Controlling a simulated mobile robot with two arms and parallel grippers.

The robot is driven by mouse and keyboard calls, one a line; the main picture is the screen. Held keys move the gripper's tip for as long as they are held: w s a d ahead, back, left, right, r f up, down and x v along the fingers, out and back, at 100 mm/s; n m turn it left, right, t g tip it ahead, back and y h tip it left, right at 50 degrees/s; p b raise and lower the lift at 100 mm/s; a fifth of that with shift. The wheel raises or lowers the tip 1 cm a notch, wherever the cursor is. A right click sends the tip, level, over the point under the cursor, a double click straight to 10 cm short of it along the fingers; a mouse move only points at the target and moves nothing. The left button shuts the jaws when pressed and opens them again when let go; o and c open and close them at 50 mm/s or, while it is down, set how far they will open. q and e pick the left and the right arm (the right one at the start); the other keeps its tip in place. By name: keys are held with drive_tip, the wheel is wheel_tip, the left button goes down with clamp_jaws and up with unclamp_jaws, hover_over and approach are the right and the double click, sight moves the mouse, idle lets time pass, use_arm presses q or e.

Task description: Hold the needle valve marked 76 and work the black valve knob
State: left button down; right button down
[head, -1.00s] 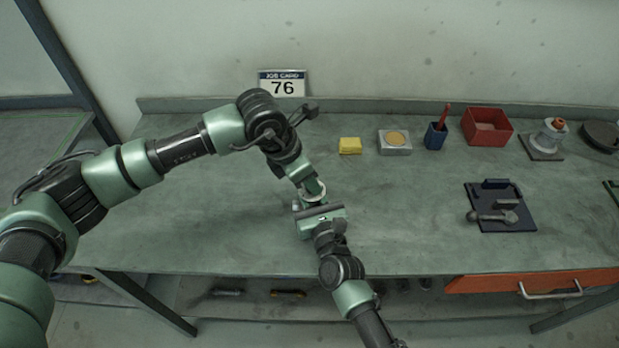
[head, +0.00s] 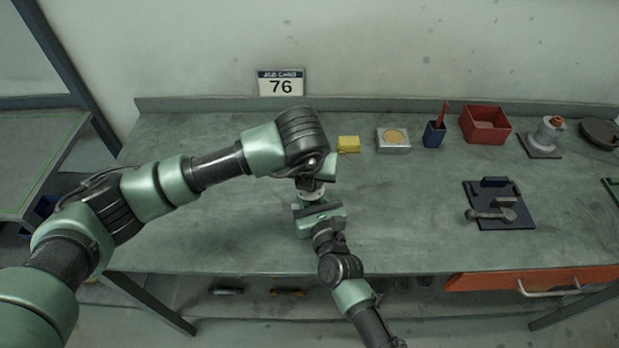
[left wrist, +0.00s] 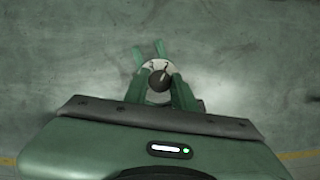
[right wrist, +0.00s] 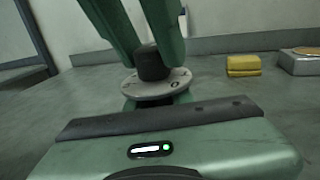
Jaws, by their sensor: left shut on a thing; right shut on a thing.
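The needle valve (head: 311,195) stands upright at the middle of the bench near its front. Its pale round dial (right wrist: 157,82) shows in the right wrist view, with the black knob (right wrist: 152,62) on top. My left gripper (head: 314,184) points down from above and is shut on the black knob, which also shows with a light pointer line in the left wrist view (left wrist: 160,80). My right gripper (head: 316,208) reaches in from the front, below the dial, and is shut on the valve body, which is mostly hidden.
A job card reading 76 (head: 281,83) stands at the back wall. A yellow block (head: 349,145), a grey block with a tan disc (head: 393,139), a blue cup (head: 434,134) and a red bin (head: 485,124) line the back. A dark plate (head: 499,222) with metal parts lies right.

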use_arm(q)
drive_tip(key=n+y, duration=0.2)
drive_tip(key=n, duration=0.3)
drive_tip(key=shift+w+d+n, duration=0.1)
drive_tip(key=shift+n, duration=0.2)
drive_tip(key=n+y, duration=0.1)
drive_tip(key=n, duration=0.1)
drive_tip(key=n+g, duration=0.1)
drive_tip(key=n, duration=0.1)
drive_tip(key=shift+n+y, duration=0.3)
drive_tip(key=shift+y, duration=0.1)
drive_tip(key=shift+w, duration=0.1)
use_arm(e)
drive_tip(key=shift+f, duration=0.1)
use_arm(q)
drive_tip(key=c, duration=1.1)
unclamp_jaws()
drive_tip(key=shift+c, duration=0.2)
drive_tip(key=shift+d, duration=0.1)
drive_tip(key=v, duration=1.2)
